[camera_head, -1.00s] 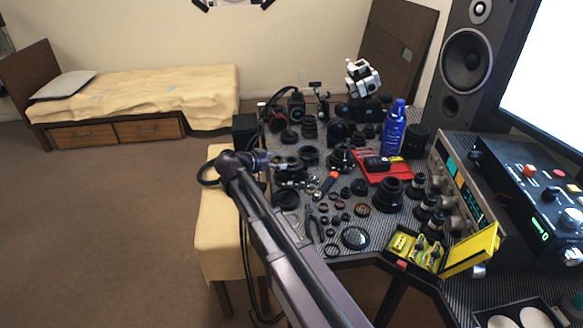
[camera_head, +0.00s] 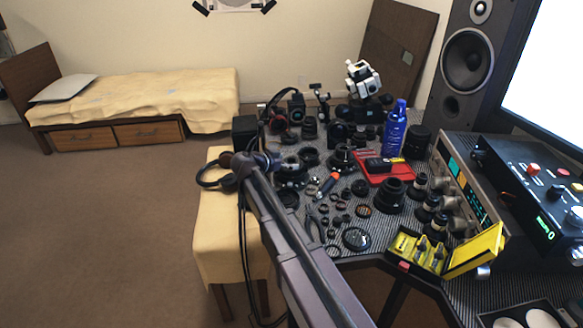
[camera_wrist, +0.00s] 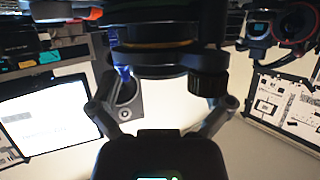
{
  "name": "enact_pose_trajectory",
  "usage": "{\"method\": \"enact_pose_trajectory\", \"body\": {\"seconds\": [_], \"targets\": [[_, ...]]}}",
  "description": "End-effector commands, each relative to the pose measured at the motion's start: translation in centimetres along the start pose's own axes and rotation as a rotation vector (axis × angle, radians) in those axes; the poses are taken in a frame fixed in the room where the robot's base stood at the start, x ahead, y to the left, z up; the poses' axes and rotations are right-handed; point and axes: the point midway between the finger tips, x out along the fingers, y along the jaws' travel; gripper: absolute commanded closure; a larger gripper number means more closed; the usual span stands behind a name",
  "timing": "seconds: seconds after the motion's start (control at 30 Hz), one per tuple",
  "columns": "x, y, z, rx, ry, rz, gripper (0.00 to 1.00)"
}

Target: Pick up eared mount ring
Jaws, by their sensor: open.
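My gripper (camera_head: 275,160) is at the left side of the cluttered table in the head view, low over a group of dark lens parts. In the wrist view my gripper (camera_wrist: 163,85) is open, its two fingers spread wide. A stack of dark round rings (camera_wrist: 155,62) with a thin gold band lies between and beyond the fingers, close to the camera. A small ribbed knob-like part (camera_wrist: 208,84) sits at its right. I cannot tell which dark ring is the eared mount ring. In the head view dark ring parts (camera_head: 291,170) lie beside my gripper, partly hidden by it.
The table holds many lens parts, a red tray (camera_head: 404,175), a blue spray can (camera_head: 395,130), a yellow case (camera_head: 472,250) and an orange-handled tool (camera_head: 329,182). A speaker (camera_head: 468,62) and screen stand at right. A padded bench (camera_head: 215,225) is left of the table.

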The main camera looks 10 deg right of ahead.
Motion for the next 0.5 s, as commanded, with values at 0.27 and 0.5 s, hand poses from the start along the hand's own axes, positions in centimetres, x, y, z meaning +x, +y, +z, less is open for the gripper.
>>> {"method": "enact_pose_trajectory", "body": {"seconds": [0.27, 0.5], "targets": [[1.27, -0.01, -0.02, 0.0, 0.0, 0.0, 0.0], [1.23, 0.0, -0.03, 0.0, 0.0, 0.0, 0.0]]}}
